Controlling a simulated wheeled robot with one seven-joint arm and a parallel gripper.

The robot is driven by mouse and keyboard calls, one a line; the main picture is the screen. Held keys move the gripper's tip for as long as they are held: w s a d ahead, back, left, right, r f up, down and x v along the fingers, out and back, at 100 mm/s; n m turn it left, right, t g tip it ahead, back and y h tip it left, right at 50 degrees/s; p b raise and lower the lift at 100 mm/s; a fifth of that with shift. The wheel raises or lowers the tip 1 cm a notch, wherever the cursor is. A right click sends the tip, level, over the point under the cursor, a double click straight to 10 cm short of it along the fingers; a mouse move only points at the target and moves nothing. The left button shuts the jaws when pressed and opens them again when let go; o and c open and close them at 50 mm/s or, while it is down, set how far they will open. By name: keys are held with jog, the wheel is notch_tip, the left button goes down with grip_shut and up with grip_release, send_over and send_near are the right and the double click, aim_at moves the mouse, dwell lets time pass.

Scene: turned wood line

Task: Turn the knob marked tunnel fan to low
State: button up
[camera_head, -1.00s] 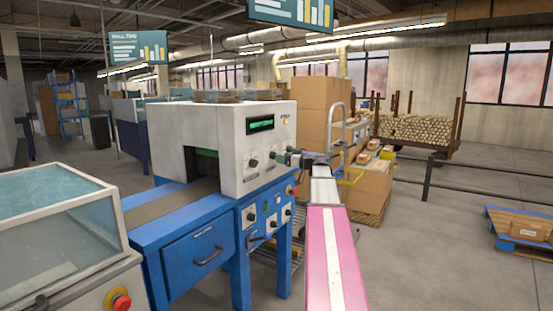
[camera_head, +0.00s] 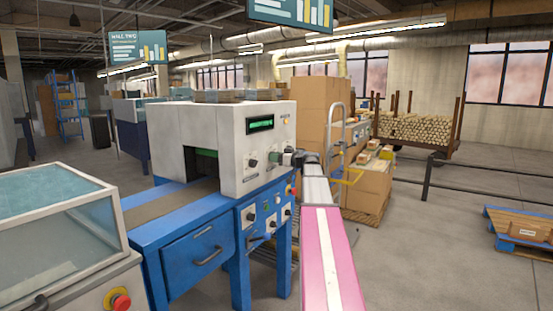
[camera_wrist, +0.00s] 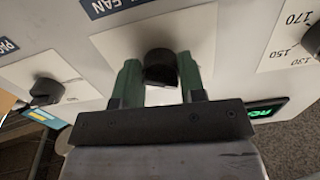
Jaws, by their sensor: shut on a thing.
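The tunnel fan knob (camera_wrist: 160,68) is a black knob on a white plate in the wrist view, under an upside-down label (camera_wrist: 110,5) of which "FAN" can be read. My gripper (camera_wrist: 160,78) has its two green fingers on either side of this knob and is shut on it. The knob's pointer and any low mark cannot be made out. In the head view my gripper (camera_head: 287,158) is at the right part of the white machine's front (camera_head: 228,170), and the fan knob is largely hidden there.
Another black knob (camera_wrist: 45,91) is at left in the wrist view. A knob (camera_wrist: 313,40) with a 130, 150, 170 scale is at right. A green display (camera_head: 261,124) sits above the knobs. Blue lower panel (camera_head: 266,215) carries more controls. Open floor lies right.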

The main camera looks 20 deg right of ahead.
jog(key=m, duration=0.6)
jog(key=shift+s, duration=0.1)
jog(key=m, duration=0.5)
jog(key=shift+r+m, duration=0.1)
jog(key=shift+m, duration=0.3)
dwell(0.3)
jog(key=o, duration=0.9)
jog(key=v, duration=1)
jog(key=shift+s+d, duration=0.2)
jog(key=shift+s, duration=0.15)
